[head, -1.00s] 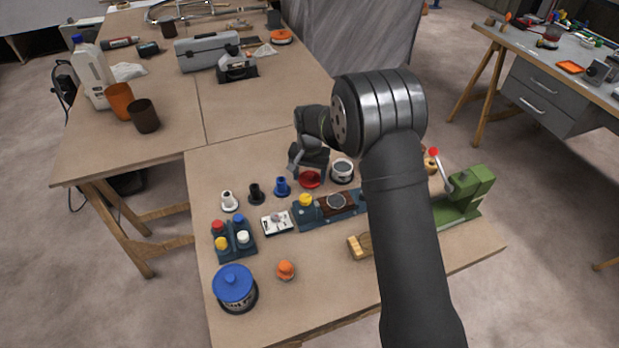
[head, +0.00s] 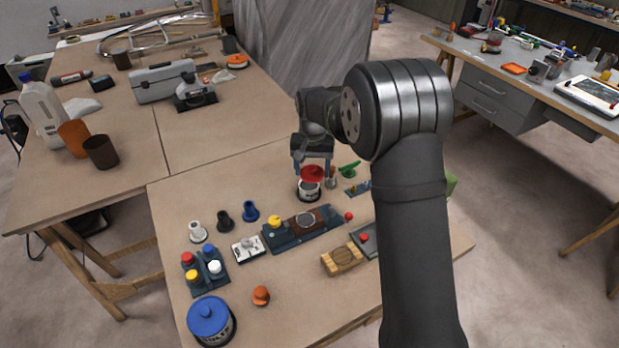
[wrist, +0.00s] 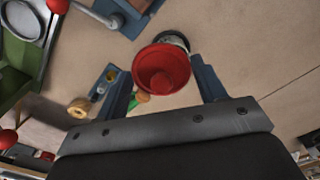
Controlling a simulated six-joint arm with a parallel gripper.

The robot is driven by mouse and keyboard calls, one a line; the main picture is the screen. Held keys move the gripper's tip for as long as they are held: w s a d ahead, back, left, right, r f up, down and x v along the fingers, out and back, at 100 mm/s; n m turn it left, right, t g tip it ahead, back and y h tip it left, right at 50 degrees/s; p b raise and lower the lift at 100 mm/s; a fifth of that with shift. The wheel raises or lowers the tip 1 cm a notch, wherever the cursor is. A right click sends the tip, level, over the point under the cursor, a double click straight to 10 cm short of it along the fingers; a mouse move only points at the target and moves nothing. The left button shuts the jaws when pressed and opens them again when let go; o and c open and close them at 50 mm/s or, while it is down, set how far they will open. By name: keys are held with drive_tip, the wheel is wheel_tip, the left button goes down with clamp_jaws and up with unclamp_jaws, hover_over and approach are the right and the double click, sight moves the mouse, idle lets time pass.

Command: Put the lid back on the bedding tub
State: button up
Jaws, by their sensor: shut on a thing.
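The red lid (head: 313,172) is held between the two fingers of my gripper (head: 313,163), at the far side of the near table. The bedding tub (head: 309,190), a small pale pot with a dark band, stands directly below the lid. In the wrist view the red lid (wrist: 162,68) sits between the fingers and hides most of the tub. Part of the tub's dark rim (wrist: 175,38) shows past the lid's upper right edge, so the two look slightly offset there. I cannot tell whether the lid touches the tub.
A green-handled item (head: 349,169) lies right of the tub. A dark fixture with a yellow knob (head: 304,226) is in front. Small black (head: 224,221) and blue (head: 250,211) pieces stand left. A blue-lidded tub (head: 209,316) is at the front left. My arm hides the table's right side.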

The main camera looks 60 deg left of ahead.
drive_tip(key=a, duration=0.3)
drive_tip(key=shift+w, duration=0.25)
drive_tip(key=shift+f, duration=3.05)
drive_tip(key=shift+f, duration=0.2)
drive_tip(key=o, duration=1.3)
drive_tip(key=shift+r, duration=3.55)
